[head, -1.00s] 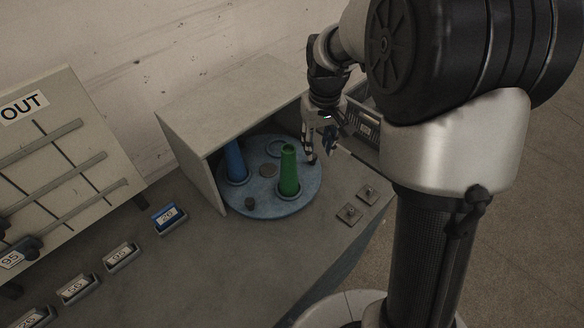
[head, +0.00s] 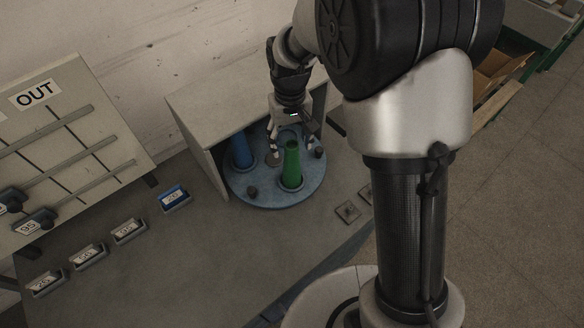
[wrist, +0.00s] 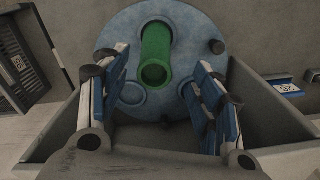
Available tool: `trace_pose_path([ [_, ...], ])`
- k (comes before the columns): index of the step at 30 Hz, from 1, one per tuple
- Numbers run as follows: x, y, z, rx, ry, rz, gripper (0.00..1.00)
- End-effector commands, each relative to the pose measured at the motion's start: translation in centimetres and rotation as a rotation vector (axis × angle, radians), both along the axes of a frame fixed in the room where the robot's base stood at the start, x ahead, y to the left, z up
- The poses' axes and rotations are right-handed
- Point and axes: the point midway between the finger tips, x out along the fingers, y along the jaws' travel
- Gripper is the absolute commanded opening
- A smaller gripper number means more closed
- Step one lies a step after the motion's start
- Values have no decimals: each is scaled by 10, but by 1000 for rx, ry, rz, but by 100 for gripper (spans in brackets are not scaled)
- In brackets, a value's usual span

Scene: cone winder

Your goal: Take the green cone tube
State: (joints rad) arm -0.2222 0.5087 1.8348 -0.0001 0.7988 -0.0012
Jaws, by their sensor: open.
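The green cone tube (head: 291,165) stands upright on the round blue turntable (head: 262,195), toward its front right. In the wrist view the green tube (wrist: 156,55) shows ahead, between and beyond the fingers. My gripper (head: 293,143) is open and empty, just behind and above the tube's top in the head view. In the wrist view my gripper's two fingers (wrist: 158,85) are spread to either side. I cannot tell whether a finger touches the tube. A blue cone tube (head: 240,150) stands on the turntable's left side.
A grey box-like housing (head: 228,95) covers the turntable's back and sides. Numbered holders, one with a blue label (head: 175,198), line the table at left. A board marked OUT (head: 60,130) stands behind them.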

Motion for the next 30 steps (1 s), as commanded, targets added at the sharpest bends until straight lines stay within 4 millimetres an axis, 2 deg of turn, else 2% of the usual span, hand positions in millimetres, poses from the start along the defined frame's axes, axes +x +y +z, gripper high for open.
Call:
trace_pose_path([
  [3, 0, 0, -16, 0, 2, 0, 60],
  [11, 2, -1, -30, 0, 0, 0, 60],
  [19, 6, -4, -69, 0, 1, 0, 60],
  [27, 7, -4, -73, 0, -1, 0, 60],
  [30, 7, -4, -73, 0, -1, 0, 53],
])
